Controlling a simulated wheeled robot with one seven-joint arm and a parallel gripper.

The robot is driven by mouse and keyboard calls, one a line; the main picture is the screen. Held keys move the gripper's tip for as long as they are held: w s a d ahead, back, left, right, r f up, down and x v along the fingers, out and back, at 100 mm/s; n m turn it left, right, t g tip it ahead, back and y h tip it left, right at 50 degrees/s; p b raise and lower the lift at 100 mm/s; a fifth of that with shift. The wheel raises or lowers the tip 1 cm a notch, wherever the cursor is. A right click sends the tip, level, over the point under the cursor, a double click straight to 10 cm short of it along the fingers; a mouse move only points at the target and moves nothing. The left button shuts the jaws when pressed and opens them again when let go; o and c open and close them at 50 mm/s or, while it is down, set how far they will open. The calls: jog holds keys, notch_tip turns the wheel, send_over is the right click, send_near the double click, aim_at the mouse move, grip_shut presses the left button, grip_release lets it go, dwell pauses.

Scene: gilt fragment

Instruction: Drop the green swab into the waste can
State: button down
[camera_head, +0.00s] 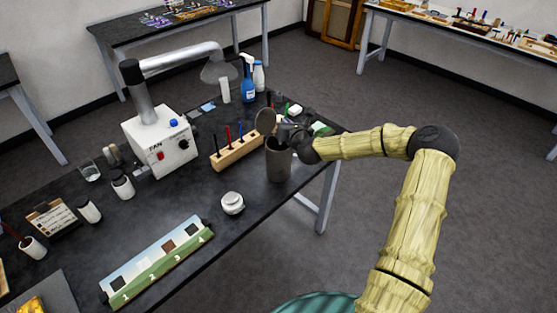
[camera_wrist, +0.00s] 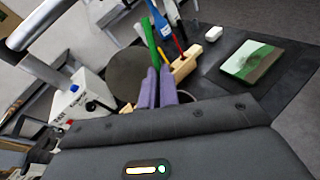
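The dark grey waste can (camera_head: 278,166) stands upright near the table's right edge, with its round lid (camera_head: 266,121) raised. In the wrist view the lid (camera_wrist: 127,72) shows left of my fingers, and part of the can's rim (camera_wrist: 187,96) shows behind them. My gripper (camera_head: 287,133) is over the can's mouth. Its two purple fingers (camera_wrist: 158,85) are close together on the lower end of a green stick, the green swab (camera_wrist: 150,40), which points away from my wrist. The swab cannot be made out in the head view.
A wooden block (camera_head: 237,153) with upright sticks stands left of the can. A white jar (camera_head: 232,203), a FAN box (camera_head: 160,140) and a blue spray bottle (camera_head: 248,80) are also on the table. A green and white packet (camera_wrist: 253,61) lies beyond the can.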

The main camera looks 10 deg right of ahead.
jog(key=shift+f+b, duration=1.5)
jog(key=shift+f, duration=1.3)
jog(key=c, duration=1.6)
grip_release()
jog(key=b+v, duration=0.3)
jog(key=v, duration=1.4)
jog(key=shift+s+a+b, duration=0.15)
jog(key=shift+s+b, duration=0.1)
jog(key=shift+b, duration=0.15)
jog(key=shift+w, duration=0.1)
